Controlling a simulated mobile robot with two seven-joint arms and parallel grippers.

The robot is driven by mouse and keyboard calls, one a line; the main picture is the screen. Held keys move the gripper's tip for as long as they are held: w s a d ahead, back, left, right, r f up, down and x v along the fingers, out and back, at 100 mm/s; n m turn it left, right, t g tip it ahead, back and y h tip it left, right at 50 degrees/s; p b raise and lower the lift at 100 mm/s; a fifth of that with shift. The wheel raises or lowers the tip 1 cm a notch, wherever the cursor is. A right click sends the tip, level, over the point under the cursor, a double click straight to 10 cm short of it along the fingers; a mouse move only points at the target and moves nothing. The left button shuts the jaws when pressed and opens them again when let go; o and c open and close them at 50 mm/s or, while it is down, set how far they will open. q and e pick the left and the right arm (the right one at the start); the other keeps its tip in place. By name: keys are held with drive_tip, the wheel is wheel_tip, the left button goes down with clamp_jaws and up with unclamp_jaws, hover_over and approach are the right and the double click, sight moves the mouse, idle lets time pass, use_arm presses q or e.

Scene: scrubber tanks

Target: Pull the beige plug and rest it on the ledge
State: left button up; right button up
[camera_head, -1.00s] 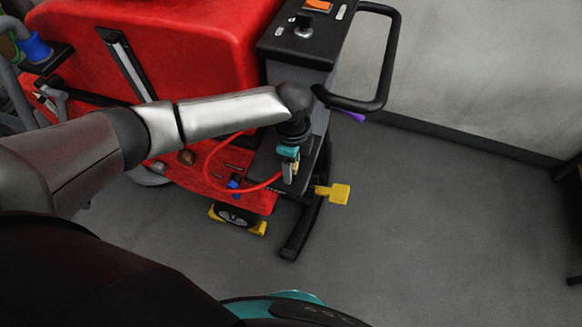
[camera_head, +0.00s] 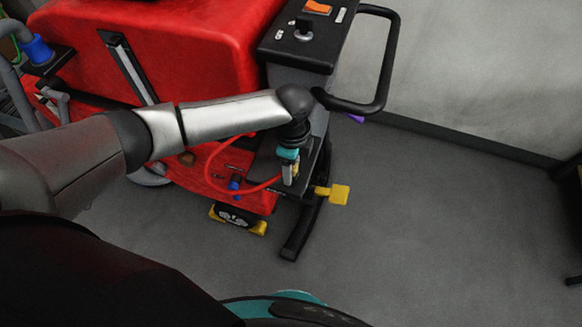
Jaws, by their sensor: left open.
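My left gripper (camera_head: 290,175) reaches down at the rear of the red scrubber machine (camera_head: 190,45), beside a black ledge-like part (camera_head: 266,165). It is open, but its fingertips are small and the gap between them is hard to make out. A red cable (camera_head: 210,165) loops from the machine's lower side and ends close to the gripper. I cannot make out the beige plug; the gripper and forearm cover part of this area. My right gripper is not in view.
A black handle (camera_head: 388,60) and a control panel (camera_head: 305,45) stand above and behind the gripper. A yellow pedal (camera_head: 338,194) sticks out to the right, low down. A blue knob (camera_head: 235,183) sits on the red lower body.

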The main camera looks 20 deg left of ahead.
use_arm(q)
drive_tip(key=shift+p, duration=0.35)
drive_tip(key=shift+c, duration=0.2)
clamp_jaws()
idle(0.5)
idle(1.0)
drive_tip(key=o, duration=0.7)
unclamp_jaws()
drive_tip(key=shift+c, duration=0.2)
drive_tip(key=shift+r, duration=0.1)
wheel_tip(320, 180, up, 15)
drive_tip(key=p, duration=0.3)
